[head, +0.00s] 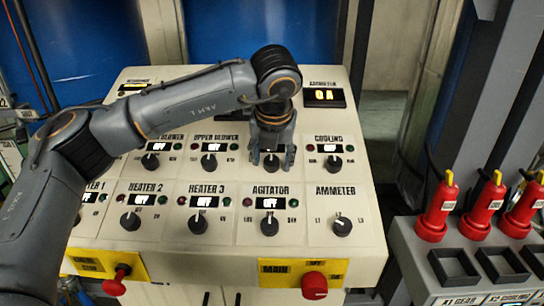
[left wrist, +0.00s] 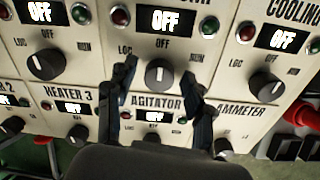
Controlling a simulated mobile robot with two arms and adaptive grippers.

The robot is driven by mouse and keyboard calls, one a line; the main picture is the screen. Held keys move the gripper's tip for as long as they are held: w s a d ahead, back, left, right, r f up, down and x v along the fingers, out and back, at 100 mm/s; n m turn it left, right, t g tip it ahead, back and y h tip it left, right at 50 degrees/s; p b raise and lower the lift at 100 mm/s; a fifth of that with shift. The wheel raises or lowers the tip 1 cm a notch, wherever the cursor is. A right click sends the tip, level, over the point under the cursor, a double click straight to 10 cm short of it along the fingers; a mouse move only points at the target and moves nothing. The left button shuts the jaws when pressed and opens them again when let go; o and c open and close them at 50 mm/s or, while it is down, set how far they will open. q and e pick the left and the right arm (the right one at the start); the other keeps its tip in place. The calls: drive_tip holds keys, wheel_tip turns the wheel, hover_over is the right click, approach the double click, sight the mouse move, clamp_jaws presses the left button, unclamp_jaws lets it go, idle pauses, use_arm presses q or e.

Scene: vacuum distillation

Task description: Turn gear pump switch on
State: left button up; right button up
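My left gripper (head: 272,163) is in front of the control panel, over the knob directly above the AGITATOR knob, between UPPER BLOWER and COOLING. The gripper hides this knob's title in the head view. In the left wrist view the black knob (left wrist: 159,76) shows between the two separated fingers of my left gripper (left wrist: 159,84). Its white mark points up toward OFF, and the display (left wrist: 166,21) above it reads OFF. I cannot tell whether either finger touches the knob. My right gripper is not in view.
The UPPER BLOWER knob (head: 209,161) and COOLING knob (head: 333,163) flank the gripper. The AGITATOR knob (head: 269,226) sits below. A red MAIN switch (head: 314,286) is on the panel's lower front.

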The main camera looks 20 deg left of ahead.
use_arm(q)
drive_tip(key=c, duration=0.9)
drive_tip(key=shift+f+m+b, duration=0.15)
drive_tip(key=shift+m+b, duration=1.15)
drive_tip(key=shift+b, duration=0.15)
drive_tip(key=m+b, duration=0.1)
drive_tip(key=m, duration=0.1)
drive_tip(key=shift+m+b, duration=0.3)
drive_tip(key=shift+b, duration=0.05)
drive_tip(key=m+b, duration=0.1)
drive_tip(key=m, duration=0.2)
drive_tip(key=shift+m, duration=0.3)
drive_tip(key=shift+s+r+m+b, duration=0.1)
drive_tip(key=shift+m+b, duration=0.05)
drive_tip(key=shift+m, duration=0.6)
drive_tip(key=shift+r+m+b, duration=0.1)
drive_tip(key=shift+m+b, duration=0.05)
drive_tip(key=shift+m, duration=0.6)
drive_tip(key=o, duration=1.1)
drive_tip(key=shift+o, duration=0.2)
